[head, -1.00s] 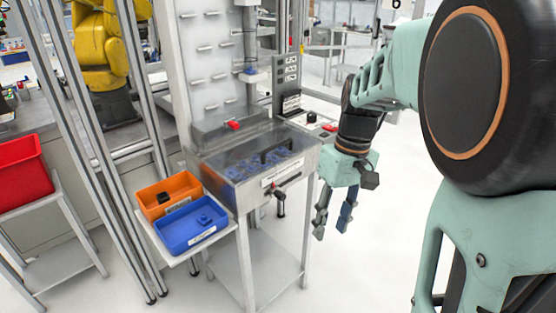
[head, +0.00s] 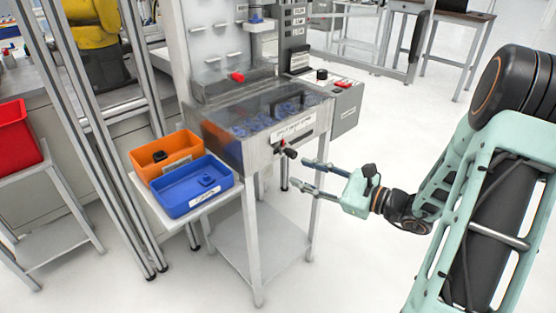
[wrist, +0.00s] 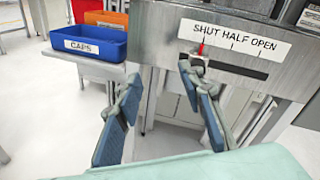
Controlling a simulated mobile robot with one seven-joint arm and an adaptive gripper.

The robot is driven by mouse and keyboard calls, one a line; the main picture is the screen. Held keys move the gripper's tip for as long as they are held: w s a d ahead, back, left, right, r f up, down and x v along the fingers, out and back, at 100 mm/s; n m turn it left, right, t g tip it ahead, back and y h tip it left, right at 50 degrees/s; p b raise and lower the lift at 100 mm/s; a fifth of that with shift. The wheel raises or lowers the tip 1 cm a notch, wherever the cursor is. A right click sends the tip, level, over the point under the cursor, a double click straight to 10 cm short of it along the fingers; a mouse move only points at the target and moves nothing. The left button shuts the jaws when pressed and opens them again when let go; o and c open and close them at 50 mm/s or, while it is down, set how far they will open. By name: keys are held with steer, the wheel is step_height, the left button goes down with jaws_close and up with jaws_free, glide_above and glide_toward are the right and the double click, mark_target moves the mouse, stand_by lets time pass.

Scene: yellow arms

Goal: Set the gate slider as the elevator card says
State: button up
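The gate slider's dark knob (head: 288,151) sticks out of the front of the metal hopper (head: 262,150). In the wrist view the slider (wrist: 197,57) sits at the left end of a dark slot, its red pointer under SHUT. The label strip (wrist: 235,40) reads SHUT HALF OPEN; it also shows in the head view (head: 293,128). My gripper (head: 300,174) is open and empty, just below and right of the knob. In the wrist view its fingers (wrist: 160,76) are apart, the right fingertip close below the slider; contact cannot be told. I cannot identify a readable elevator card.
A blue CAPS bin (head: 190,188) and an orange bin (head: 165,158) stand on a shelf left of the hopper. A control box (head: 345,105) with a red button is at its right. Table legs stand below. The floor at right is free.

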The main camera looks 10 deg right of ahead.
mark_target(295, 155)
steer(key=w+d+m+t+h, duration=0.2)
steer(key=d+m+t, duration=0.1)
steer(key=d+m, duration=0.1)
steer(key=x, duration=0.3)
steer(key=b+x, duration=0.1)
steer(key=x, duration=0.3)
steer(key=b+x, duration=0.1)
steer(key=x, duration=0.3)
steer(key=shift+f, duration=0.35)
steer(key=shift+s, duration=0.1)
steer(key=shift+d, duration=0.1)
jaws_close()
